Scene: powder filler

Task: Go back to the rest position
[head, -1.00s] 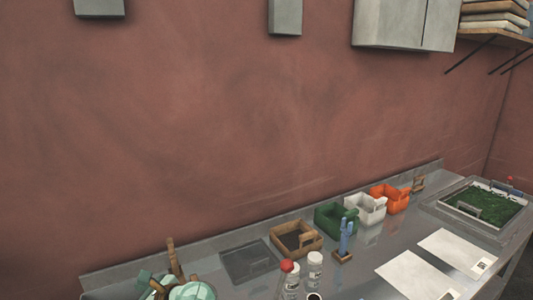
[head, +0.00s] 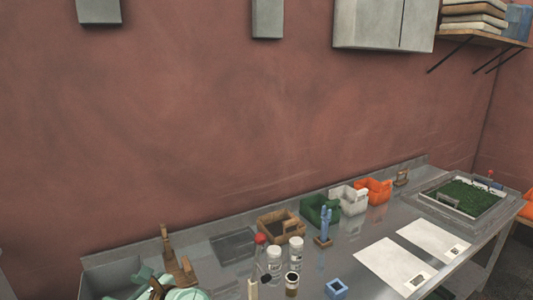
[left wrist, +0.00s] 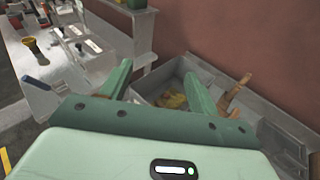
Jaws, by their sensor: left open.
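My left gripper (left wrist: 157,70) shows in the left wrist view with its two green fingers spread apart and nothing between them. Behind and below the fingers is a grey sink-like basin (left wrist: 185,68) with something yellowish inside. In the head view, mint-green parts of my left arm show at the bottom left edge, mostly cut off, in front of the basin (head: 105,272). My right gripper is in neither view.
The metal bench (head: 390,232) holds a brown bin (head: 281,228), a green bin (head: 320,211), a white bin (head: 348,199), an orange bin (head: 373,191), a blue cactus-like piece (head: 325,225), white-capped bottles (head: 296,253), a blue cube (head: 336,288), and papers (head: 396,266).

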